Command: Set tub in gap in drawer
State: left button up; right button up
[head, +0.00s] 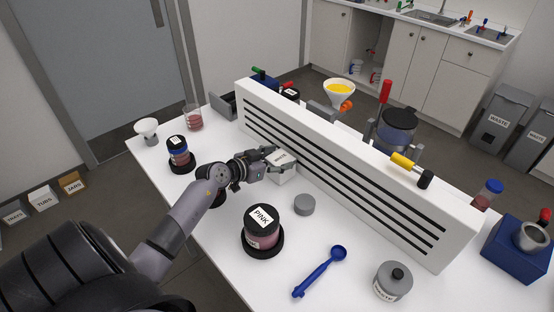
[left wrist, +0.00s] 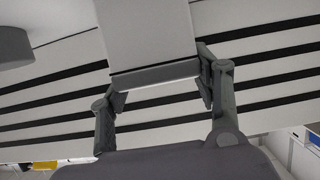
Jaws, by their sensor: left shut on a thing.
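My left gripper (head: 274,162) is shut on a small white tub (head: 283,173) with a label too small to read. The tub is just in front of the long white slotted panel (head: 340,180). In the left wrist view the tub (left wrist: 148,35) shows as a pale block between the two fingers (left wrist: 160,90), with the slotted panel behind it. I cannot tell whether the tub touches the table. A dark grey open box shape, perhaps the drawer (head: 222,106), stands at the panel's left end; its inside and any gap are not clear. My right gripper is not in view.
The PINK jar (head: 262,232), a grey lid (head: 304,205), a blue spoon (head: 320,272) and a grey WASTE jar (head: 393,281) stand near the front. Bare table (head: 345,238) shows before the panel.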

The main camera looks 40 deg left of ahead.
pick_arm(q)
jog(key=o, duration=1.3)
